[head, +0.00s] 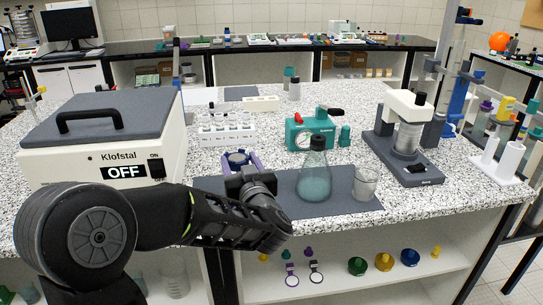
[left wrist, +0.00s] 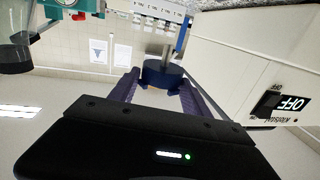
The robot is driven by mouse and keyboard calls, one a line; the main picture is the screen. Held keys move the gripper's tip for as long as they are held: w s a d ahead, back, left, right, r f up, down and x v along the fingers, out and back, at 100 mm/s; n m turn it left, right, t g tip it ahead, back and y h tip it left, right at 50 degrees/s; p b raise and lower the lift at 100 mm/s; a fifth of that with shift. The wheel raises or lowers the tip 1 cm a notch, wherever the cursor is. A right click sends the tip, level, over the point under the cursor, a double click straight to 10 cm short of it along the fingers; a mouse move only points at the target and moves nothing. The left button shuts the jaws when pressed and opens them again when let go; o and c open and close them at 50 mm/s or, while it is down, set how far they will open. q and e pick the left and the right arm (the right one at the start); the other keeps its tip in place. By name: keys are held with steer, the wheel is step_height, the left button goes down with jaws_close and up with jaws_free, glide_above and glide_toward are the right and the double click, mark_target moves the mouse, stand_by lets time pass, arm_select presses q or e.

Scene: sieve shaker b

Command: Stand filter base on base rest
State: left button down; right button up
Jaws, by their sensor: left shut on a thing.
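My left gripper (head: 245,165) reaches over the grey mat near the front of the bench. In the left wrist view its two purple fingers are shut on a dark blue round piece (left wrist: 162,74), which I take to be the filter base. It also shows in the head view as a small grey-blue round top (head: 238,158) between the fingers. Its lower part is hidden, and I cannot tell whether it touches the bench. I cannot single out the base rest for sure. My right gripper is not in view.
A flask (head: 314,182) and a glass beaker (head: 365,183) stand on the grey mat (head: 340,205), right of my gripper. The Klofstal box (head: 110,140) is close on the left. A white rack (head: 227,133), a teal pump (head: 312,132) and a grey-based device (head: 405,165) stand behind.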

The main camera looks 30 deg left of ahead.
mark_target(238, 172)
arm_select(q)
steer(key=shift+a+f, duration=0.1)
stand_by(0.3)
steer(key=shift+f+b, duration=1.75)
steer(key=shift+f, duration=0.15)
steer(key=shift+p, duration=0.3)
stand_by(0.5)
steer(key=shift+f, duration=0.15)
steer(key=shift+f+b, duration=1.6)
steer(key=shift+f, duration=0.25)
steer(key=shift+f+b, duration=0.45)
steer(key=shift+f, duration=0.2)
